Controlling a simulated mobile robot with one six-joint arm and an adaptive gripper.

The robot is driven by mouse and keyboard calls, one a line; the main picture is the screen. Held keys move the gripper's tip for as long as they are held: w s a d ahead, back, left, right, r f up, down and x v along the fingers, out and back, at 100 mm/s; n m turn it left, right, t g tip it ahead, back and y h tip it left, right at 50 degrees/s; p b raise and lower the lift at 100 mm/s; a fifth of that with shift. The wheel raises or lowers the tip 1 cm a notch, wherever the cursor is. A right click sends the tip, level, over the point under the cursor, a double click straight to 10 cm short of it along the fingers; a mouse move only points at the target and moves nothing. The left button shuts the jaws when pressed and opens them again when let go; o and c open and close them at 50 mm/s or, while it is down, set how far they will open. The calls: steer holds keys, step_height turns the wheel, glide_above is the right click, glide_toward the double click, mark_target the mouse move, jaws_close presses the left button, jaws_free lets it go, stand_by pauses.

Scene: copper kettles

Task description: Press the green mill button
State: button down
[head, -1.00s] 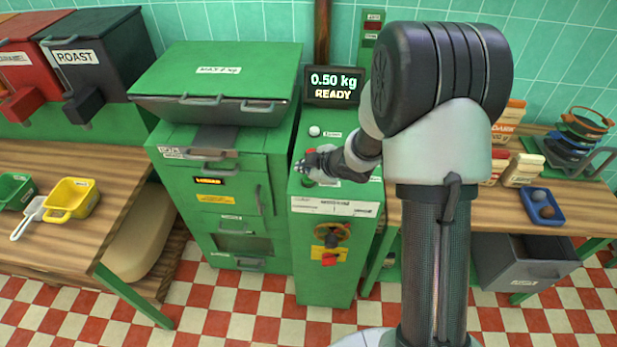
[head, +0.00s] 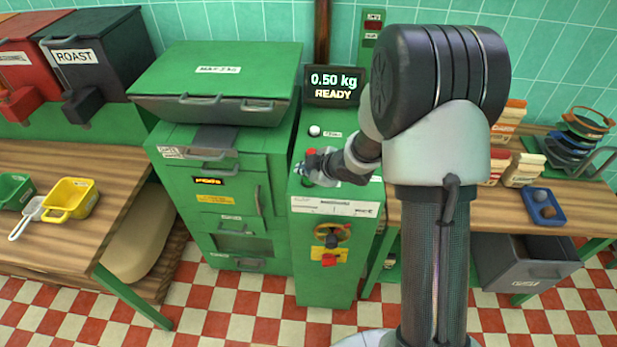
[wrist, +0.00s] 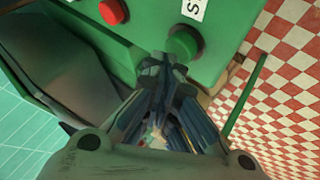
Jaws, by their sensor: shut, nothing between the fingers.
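The green mill button (wrist: 185,43) is a round knob on the green panel beside a white label in the wrist view. My gripper (wrist: 163,66) is shut and empty, its fingertips just below the button and overlapping its lower edge. I cannot tell whether they touch it.
A display (head: 334,86) reads 0.50 kg READY behind the panel. A white knob (head: 315,131) stands farther back on the cabinet. A large green lidded machine (head: 215,85) is close on the left. A wooden counter (head: 560,200) holds bags and a blue tray on the right.

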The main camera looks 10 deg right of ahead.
mark_target(306, 179)
steer(key=shift+f+b, duration=0.35)
steer(key=shift+f, duration=0.15)
stand_by(0.3)
steer(key=shift+r, duration=0.15)
steer(key=shift+r+p, duration=0.8)
steer(key=shift+p, duration=0.1)
step_height(306, 179, up, 5)
steer(key=p, duration=0.5)
steer(key=shift+r, duration=0.1)
stand_by(0.5)
